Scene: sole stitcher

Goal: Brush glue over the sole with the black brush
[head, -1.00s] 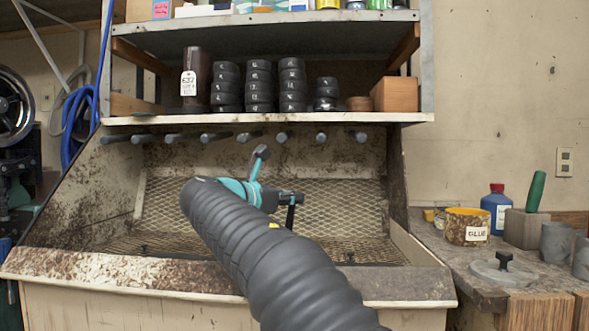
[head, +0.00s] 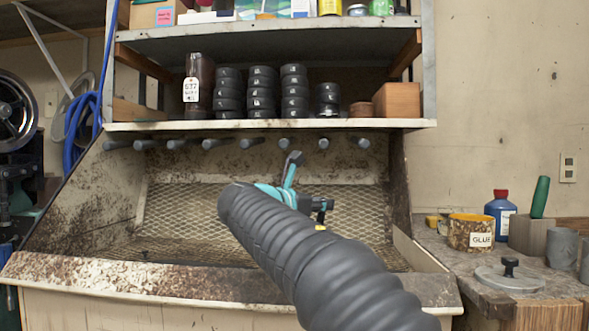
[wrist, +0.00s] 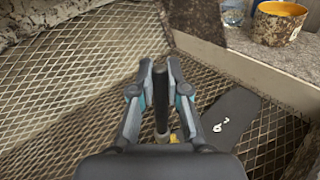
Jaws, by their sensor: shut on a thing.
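The sole (wrist: 231,122), a flat dark grey shape with a pale handwritten size mark, lies on the wire mesh to the right of my gripper in the wrist view. I cannot make it out in the head view. My gripper (wrist: 160,66) is shut on the black brush (wrist: 161,100), whose dark handle stands between the fingers. A gap shows between the gripper and the sole in the picture. The brush's bristles cannot be made out. The glue pot (head: 470,233), yellow-rimmed and stained, stands on the right bench; it also shows in the wrist view (wrist: 277,25).
The mesh bed (head: 190,215) sits inside a stained booth with a raised front ledge (head: 130,276). Several pegs (head: 250,142) stick out below the shelf.

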